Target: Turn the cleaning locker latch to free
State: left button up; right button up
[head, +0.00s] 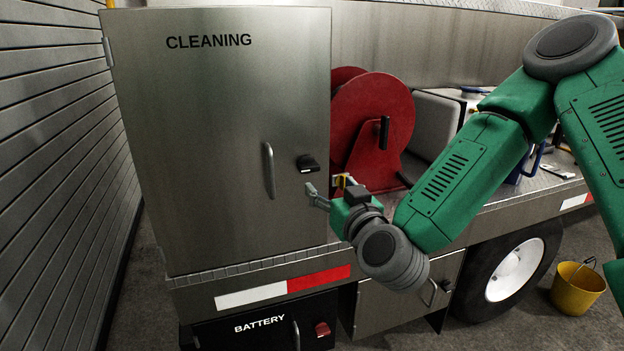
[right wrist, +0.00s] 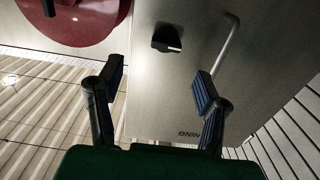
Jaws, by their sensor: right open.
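The cleaning locker (head: 215,140) is a tall metal cabinet labelled CLEANING, with its door closed. Its black latch knob (head: 307,163) is on the door's right side, beside a vertical bar handle (head: 269,170). My right gripper (head: 326,188) is open and empty, just below and to the right of the latch. In the right wrist view, which shows the door label upside down, the latch (right wrist: 167,38) appears beyond and between the two spread fingers (right wrist: 160,85), not touched by them. The bar handle (right wrist: 228,50) is near the right finger. My left gripper is not in view.
A red hose reel (head: 390,115) stands right of the locker, close to my right gripper. Below is a black battery compartment (head: 265,325) with a red latch (head: 322,329). A slatted wall (head: 60,150) is at left. A yellow bucket (head: 578,288) stands on the floor at right.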

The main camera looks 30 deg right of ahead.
aim_at(309, 168)
jog(key=x, duration=0.3)
jog(key=a+x, duration=0.1)
jog(key=x, duration=0.1)
jog(key=p+x, duration=0.1)
jog(key=x, duration=0.2)
jog(key=shift+w+a+r, duration=0.25)
jog(key=shift+w, duration=0.2)
jog(key=shift+w+d, duration=0.2)
jog(key=shift+w, duration=0.35)
jog(key=shift+w+d+f, duration=0.2)
jog(key=shift+d, duration=0.4)
jog(key=shift+a, duration=0.1)
jog(key=c, duration=0.7)
jog(key=shift+a+r, duration=0.1)
jog(key=shift+a, duration=0.05)
jog(key=c, duration=0.5)
jog(key=shift+o, duration=0.2)
jog(key=shift+a, duration=0.15)
